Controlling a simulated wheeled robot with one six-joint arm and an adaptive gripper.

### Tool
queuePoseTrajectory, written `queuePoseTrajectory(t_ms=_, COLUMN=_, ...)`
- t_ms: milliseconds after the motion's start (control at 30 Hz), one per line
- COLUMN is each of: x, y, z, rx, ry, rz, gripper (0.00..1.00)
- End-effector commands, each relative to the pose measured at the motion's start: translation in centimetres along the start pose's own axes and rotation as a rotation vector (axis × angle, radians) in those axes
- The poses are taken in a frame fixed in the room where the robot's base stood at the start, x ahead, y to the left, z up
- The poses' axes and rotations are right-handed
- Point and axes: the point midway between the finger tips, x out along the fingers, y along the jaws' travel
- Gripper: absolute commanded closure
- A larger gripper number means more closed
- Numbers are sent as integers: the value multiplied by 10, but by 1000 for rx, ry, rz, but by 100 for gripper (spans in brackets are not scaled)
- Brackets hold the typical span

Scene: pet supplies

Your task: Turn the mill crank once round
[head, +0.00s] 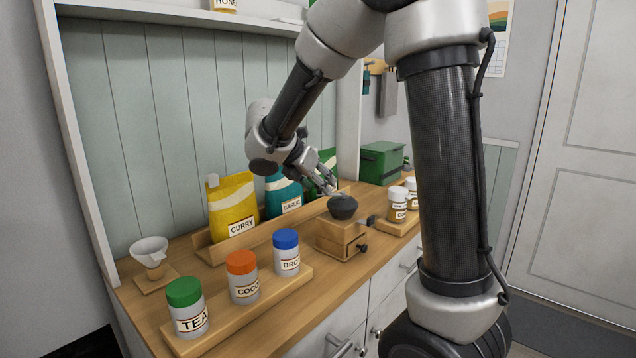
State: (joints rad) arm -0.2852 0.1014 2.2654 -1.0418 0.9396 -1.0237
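The mill is a wooden box (336,236) with a dark bowl-shaped top (343,207), standing on the wooden counter. A small dark knob (362,248) sticks out low on its front, and another dark part (371,221) shows at its right side. I cannot make out a crank arm clearly. My gripper (329,188) reaches down from the upper left, its fingers just above and behind the dark top. Whether it touches anything there, and whether its fingers are open or shut, is too small to tell.
Jars with green (184,292), orange (241,262) and blue (286,239) lids stand on a wooden board left of the mill. Yellow (233,205) and teal (283,194) bags stand behind. White-lidded jars (398,194) and a green box (383,161) are to the right.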

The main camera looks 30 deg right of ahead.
Motion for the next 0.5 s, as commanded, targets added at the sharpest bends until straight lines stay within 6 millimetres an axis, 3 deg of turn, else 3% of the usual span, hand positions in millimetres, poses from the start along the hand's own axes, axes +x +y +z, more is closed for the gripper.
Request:
queuePoseTrajectory(t_ms=267, x=3, y=0, z=0, rx=1, ry=1, rz=0, gripper=53)
queuePoseTrajectory(t_ms=500, x=3, y=0, z=0, rx=1, ry=1, rz=0, gripper=93)
